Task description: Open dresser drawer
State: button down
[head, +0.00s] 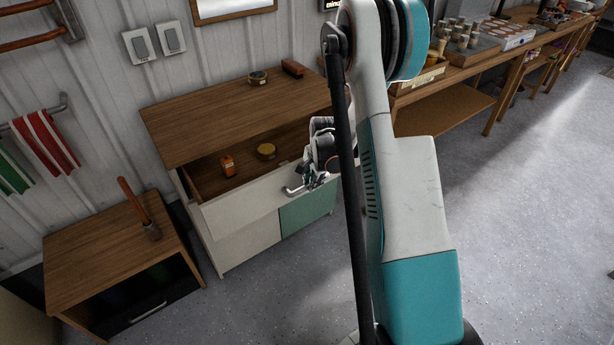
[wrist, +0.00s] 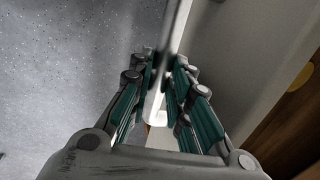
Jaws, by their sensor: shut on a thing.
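The dresser (head: 228,115) has a wooden top and pale and green fronts. Its top drawer (head: 245,203) stands partly open, with its wooden inside showing. An orange item (head: 228,166) and a round yellowish tin (head: 266,151) lie in it. My gripper (head: 303,184) is at the right part of the drawer's front. In the wrist view my gripper (wrist: 161,90) is shut around the pale bar of the drawer handle (wrist: 179,28), beside the drawer's front (wrist: 235,65). My arm hides the drawer's right end in the head view.
A small tin (head: 257,78) and a brush (head: 292,68) lie on the dresser top. A long workbench (head: 480,65) runs at the back right. The floor (head: 515,220) at right is clear.

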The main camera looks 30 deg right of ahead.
jog(key=shift+s, duration=0.25)
jog(key=c, duration=1.8)
grip_release()
jog(key=shift+r, duration=0.15)
jog(key=r, duration=0.3)
jog(key=s+r, duration=0.1)
jog(key=r, duration=0.3)
jog(key=s+r, duration=0.1)
jog(key=r, duration=0.3)
jog(key=shift+s+d+r, duration=0.1)
jog(key=shift+s+r, duration=0.05)
jog(key=shift+r, duration=0.1)
